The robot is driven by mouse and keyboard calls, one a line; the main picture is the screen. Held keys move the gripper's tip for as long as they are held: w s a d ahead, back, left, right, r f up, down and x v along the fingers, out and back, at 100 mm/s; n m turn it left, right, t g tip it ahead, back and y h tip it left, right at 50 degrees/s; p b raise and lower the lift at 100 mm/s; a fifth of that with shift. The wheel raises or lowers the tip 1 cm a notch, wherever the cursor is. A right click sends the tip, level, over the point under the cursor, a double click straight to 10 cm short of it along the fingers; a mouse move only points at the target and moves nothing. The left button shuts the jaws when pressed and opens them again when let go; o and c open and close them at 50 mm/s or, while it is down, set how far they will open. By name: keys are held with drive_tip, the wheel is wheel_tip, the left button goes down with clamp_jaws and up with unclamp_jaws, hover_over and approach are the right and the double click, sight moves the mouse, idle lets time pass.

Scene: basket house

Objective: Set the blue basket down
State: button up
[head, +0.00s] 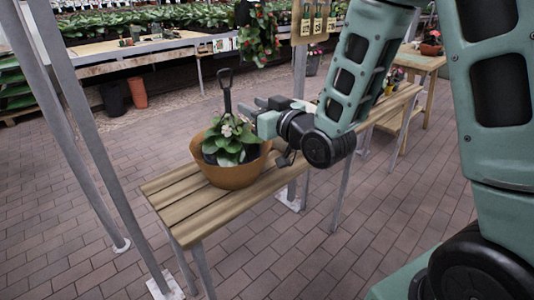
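No blue basket shows in the head view. An orange-brown round basket or pot (236,176) stands upright on the slatted wooden bench (190,213). A leafy green plant with pale flowers (230,140) is inside it. A black-handled tool (226,92) rises from it or from just behind it; its lower end is hidden. My gripper (262,114) is just above the right rim of the container, beside the plant, pointing left. Its fingers look apart, with nothing visible between them. I cannot tell whether it touches the leaves.
Metal posts stand at the left (92,150) and behind the bench. A planter table (130,48) runs along the back, with a dark bin and an orange pot (137,92) beneath. Another wooden table (422,62) is at the right. Brick floor (100,200) is open around the bench.

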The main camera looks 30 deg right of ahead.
drive_tip(key=s+a+f+n+g, duration=0.2)
drive_tip(key=s+a+f+g, duration=0.5)
drive_tip(key=s+a+g, duration=0.35)
drive_tip(key=s+d+n+g+h, duration=0.1)
drive_tip(key=s+g+h, duration=0.3)
drive_tip(key=s, duration=1.6)
drive_tip(key=n+g, duration=0.1)
drive_tip(key=g, duration=0.2)
drive_tip(key=shift+s+f+n, duration=0.2)
drive_tip(key=shift+f+n, duration=0.1)
wheel_tip(320, 180, up, 14)
drive_tip(key=p, duration=1.3)
drive_tip(key=shift+f+p, duration=0.2)
drive_tip(key=shift+p, duration=0.1)
